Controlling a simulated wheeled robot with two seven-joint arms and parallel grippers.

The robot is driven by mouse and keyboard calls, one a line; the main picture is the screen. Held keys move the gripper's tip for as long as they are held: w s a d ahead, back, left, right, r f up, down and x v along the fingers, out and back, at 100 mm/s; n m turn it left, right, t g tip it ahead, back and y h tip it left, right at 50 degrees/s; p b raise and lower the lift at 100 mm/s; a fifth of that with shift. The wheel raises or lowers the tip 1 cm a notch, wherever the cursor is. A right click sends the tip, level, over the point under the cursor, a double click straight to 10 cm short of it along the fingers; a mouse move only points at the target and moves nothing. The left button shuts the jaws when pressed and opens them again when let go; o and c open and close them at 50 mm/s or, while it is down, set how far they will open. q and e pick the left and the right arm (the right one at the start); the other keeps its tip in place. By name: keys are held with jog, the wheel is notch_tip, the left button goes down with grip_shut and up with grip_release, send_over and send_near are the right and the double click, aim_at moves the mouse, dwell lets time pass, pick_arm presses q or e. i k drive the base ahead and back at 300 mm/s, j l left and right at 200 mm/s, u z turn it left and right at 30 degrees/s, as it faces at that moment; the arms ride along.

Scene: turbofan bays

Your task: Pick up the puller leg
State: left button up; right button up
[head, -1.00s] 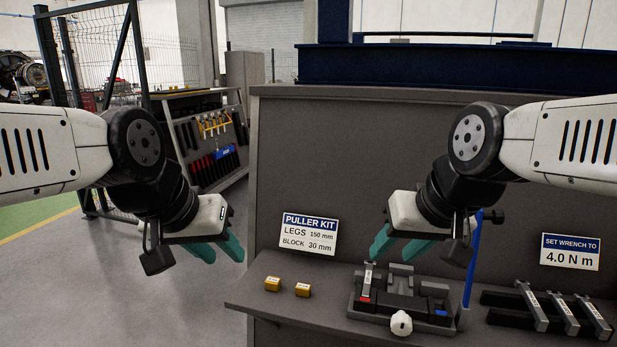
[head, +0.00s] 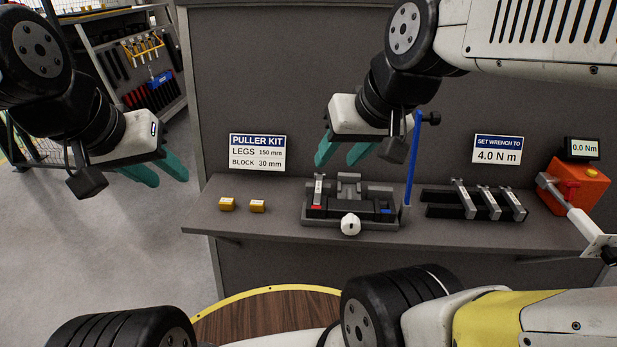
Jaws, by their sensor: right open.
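Three grey metal puller legs with pale labels, the left one (head: 464,199), the middle one (head: 489,204) and the right one (head: 514,206), lie across a black rack (head: 440,211) on the shelf. A similar labelled leg (head: 318,190) stands in the dark fixture (head: 347,210) left of the rack. My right gripper (head: 341,155) is open and empty, with teal fingers, in front of the panel above the fixture. It is left of the rack. My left gripper (head: 157,172) is open and empty, left of the shelf and away from the legs.
Two small gold blocks (head: 227,204) (head: 257,206) sit on the shelf's left part. A blue upright rod (head: 409,165) stands between fixture and rack. An orange torque tester (head: 578,187) reading 0.0 Nm is at right. The puller kit sign (head: 257,152) stands behind the blocks.

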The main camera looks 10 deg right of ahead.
aim_at(472, 210)
jog(key=i+l+z, duration=0.1)
jog(key=z, duration=0.3)
jog(key=i+l+z, duration=0.15)
jog(key=z, duration=0.25)
jog(key=i+l+z, duration=0.1)
jog(key=z, duration=0.3)
